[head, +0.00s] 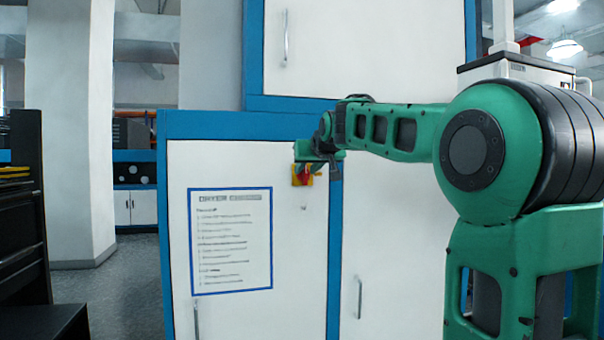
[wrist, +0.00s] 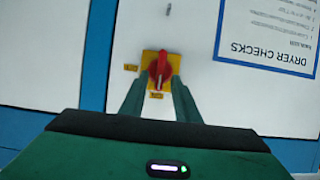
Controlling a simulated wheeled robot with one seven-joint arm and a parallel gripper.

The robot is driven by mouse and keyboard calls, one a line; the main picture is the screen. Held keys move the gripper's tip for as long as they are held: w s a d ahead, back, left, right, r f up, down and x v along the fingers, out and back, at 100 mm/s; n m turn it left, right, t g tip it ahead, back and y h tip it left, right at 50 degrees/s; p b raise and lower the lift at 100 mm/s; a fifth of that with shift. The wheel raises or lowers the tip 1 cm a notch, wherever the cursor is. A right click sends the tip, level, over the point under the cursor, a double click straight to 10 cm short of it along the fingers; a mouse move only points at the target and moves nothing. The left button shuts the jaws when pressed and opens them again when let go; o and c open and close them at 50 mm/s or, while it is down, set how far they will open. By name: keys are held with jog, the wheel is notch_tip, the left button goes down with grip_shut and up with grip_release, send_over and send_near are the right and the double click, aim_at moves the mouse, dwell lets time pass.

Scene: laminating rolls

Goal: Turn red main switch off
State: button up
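The red main switch (wrist: 158,70) is a red rotary handle on a yellow plate (wrist: 148,57) on a white cabinet door. In the wrist view, which is upside down, the handle stands about upright in the picture. Small yellow labels sit to its left and below it; their lettering is too small to read surely. The switch also shows in the head view (head: 303,177), partly covered by my gripper (head: 318,160). In the wrist view my gripper (wrist: 158,82) is open, with one finger on each side of the handle's lower end and narrow gaps visible. Contact cannot be told.
A blue-framed check sheet (head: 231,240) is on the same door, left of and below the switch. Door handles (head: 196,318) (head: 359,297) stick out lower down. A blue-edged upper cabinet (head: 360,45) is above. Dark shelving (head: 25,220) stands at the far left.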

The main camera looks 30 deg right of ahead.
jog(key=shift+w+d, duration=0.1)
jog(key=shift+w, duration=0.15)
jog(key=shift+f, duration=0.1)
grip_shut()
jog(key=shift+s, duration=0.1)
